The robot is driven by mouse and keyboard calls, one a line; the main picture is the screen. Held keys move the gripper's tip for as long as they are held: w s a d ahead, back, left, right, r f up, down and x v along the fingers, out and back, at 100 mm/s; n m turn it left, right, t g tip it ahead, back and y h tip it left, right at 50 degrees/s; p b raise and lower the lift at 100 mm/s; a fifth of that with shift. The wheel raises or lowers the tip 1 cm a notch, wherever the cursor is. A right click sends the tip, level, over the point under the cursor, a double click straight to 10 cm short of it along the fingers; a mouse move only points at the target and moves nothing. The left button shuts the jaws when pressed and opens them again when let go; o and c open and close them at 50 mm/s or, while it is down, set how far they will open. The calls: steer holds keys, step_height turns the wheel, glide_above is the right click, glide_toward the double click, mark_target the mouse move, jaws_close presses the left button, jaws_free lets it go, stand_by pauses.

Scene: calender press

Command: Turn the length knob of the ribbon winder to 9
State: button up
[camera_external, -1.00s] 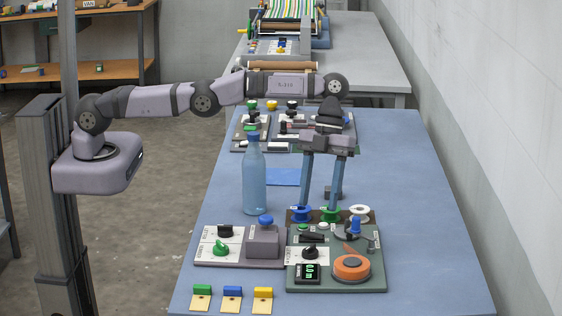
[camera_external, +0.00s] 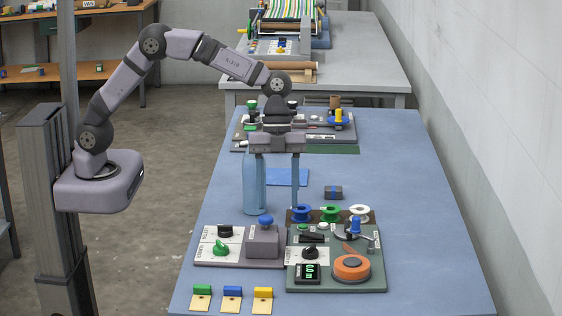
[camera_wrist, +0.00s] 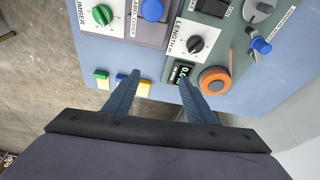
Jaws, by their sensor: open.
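The ribbon winder (camera_external: 377,284) is a green panel at the front right of the blue table, with an orange spool (camera_external: 352,267) on it. Its length knob (camera_wrist: 195,44) is a black dial on a white, marked plate in the wrist view, up and right of my fingertips. I cannot read its setting. A small display (camera_wrist: 180,72) with lit digits lies beside it; the digits are not clear. My gripper (camera_external: 278,205) is open and empty, its fingers pointing down behind the panels. In the wrist view the open gripper (camera_wrist: 158,77) touches neither the knob nor the display.
A grey panel (camera_external: 205,260) with a green knob (camera_external: 220,248) and blue button (camera_external: 265,221) is left of the winder. Three coloured tags lie in front. Spools (camera_external: 330,213) stand behind the winder.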

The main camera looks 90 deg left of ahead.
mark_target(310, 246)
steer(key=f+n, duration=0.1)
steer(key=f, duration=0.1)
steer(key=a+f+n, duration=0.1)
steer(key=f, duration=0.1)
steer(key=s+f+n, duration=0.1)
steer(key=f+n, duration=0.1)
steer(key=shift+a+t+y, duration=0.2)
steer(key=shift+t+y, duration=0.1)
steer(key=shift+t, duration=0.1)
steer(key=w+n+t, duration=0.1)
steer(key=w+n, duration=0.1)
steer(key=w+a+n+t, duration=0.1)
steer(key=w+n, duration=0.2)
steer(key=n, duration=0.1)
steer(key=shift+w+a+r+n+t+y, duration=0.2)
steer(key=shift+w+n+t+y, duration=0.1)
steer(key=shift+w+n+t, duration=0.1)
steer(key=shift+p+x, duration=1.25)
steer(key=shift+x, duration=2.35)
steer(key=shift+d, duration=0.1)
steer(key=c, duration=1)
steer(key=shift+c, duration=0.2)
